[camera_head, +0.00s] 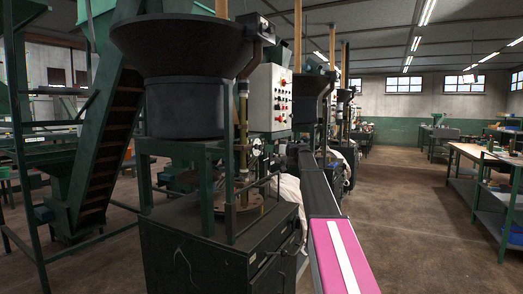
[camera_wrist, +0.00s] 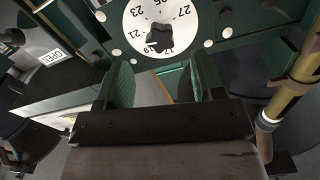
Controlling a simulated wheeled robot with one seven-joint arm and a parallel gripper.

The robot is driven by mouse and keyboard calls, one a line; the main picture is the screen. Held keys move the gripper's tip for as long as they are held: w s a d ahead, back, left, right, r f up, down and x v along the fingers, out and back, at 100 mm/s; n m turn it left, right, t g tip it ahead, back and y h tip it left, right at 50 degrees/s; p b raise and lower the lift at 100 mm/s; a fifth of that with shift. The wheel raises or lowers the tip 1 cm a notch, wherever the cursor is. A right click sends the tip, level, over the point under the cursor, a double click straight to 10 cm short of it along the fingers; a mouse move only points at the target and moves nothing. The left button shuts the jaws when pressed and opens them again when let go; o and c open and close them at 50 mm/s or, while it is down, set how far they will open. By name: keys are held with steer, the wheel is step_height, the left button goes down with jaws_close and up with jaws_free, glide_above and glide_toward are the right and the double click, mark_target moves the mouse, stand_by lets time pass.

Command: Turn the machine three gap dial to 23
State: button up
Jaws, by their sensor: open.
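The gap dial (camera_wrist: 141,15) is a white round plate with black numbers, at the top of the wrist view and partly cut off by its edge. The numbers 21, 23, 25 and 27 show on it. A dark knob (camera_wrist: 168,38) sits over its middle and hides some marks. I cannot make out my gripper in the head view.
A brass column (camera_wrist: 291,92) stands right of my gripper. A white label (camera_wrist: 55,57) shows at left. In the head view are a black hopper (camera_head: 190,105), a control box (camera_head: 270,98), a dark cabinet (camera_head: 205,250) and a pink strip (camera_head: 325,255).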

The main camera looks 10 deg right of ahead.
mark_target(262, 148)
steer(key=x, duration=0.6)
steer(key=shift+a, duration=0.1)
steer(key=c, duration=0.9)
